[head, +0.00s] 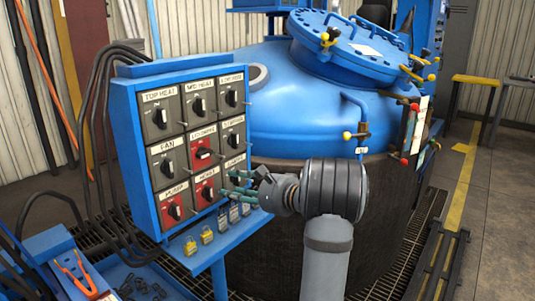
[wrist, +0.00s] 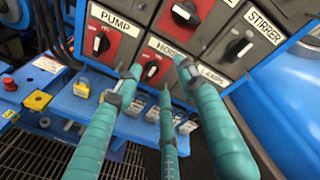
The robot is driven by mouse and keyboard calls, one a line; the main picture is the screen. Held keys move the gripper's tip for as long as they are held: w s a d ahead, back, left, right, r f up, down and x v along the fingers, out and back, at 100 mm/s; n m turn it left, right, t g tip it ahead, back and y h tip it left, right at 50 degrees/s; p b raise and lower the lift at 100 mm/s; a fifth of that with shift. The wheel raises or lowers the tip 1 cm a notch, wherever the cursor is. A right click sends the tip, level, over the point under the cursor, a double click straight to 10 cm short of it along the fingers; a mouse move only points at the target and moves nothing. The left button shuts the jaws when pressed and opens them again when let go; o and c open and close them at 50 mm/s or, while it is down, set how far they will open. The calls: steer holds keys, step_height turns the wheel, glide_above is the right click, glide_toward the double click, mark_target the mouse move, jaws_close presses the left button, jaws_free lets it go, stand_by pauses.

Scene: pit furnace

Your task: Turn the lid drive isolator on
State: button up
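A blue switch panel (head: 122,135) carries rows of labelled rotary isolators. The lid drive isolator (head: 203,154) appears to be the red-plated switch in the centre; its label is blurred. In the wrist view its red plate and black knob (wrist: 186,14) are at the top edge, with the knob slanted. My gripper (head: 230,183) is in front of the panel's lower right, below and right of that switch. In the wrist view its three teal fingers (wrist: 158,78) are spread with nothing between them. They point toward the red hoist switch (wrist: 151,70); contact cannot be judged.
The red pump switch (wrist: 101,42) and grey stirrer switch (wrist: 240,48) flank the area. Several padlocks (head: 207,236) line the ledge below the panel. The blue furnace (head: 290,85) stands close behind on the right. Black cables (head: 84,130) run down the panel's left.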

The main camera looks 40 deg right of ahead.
mark_target(208, 156)
step_height(208, 156, up, 6)
steer(key=n+t, duration=0.2)
steer(key=n, duration=0.2)
steer(key=p+x, duration=0.2)
steer(key=x, duration=0.9)
steer(key=shift+r, duration=0.15)
steer(key=shift+s, duration=0.1)
steer(key=c, duration=0.4)
jaws_close()
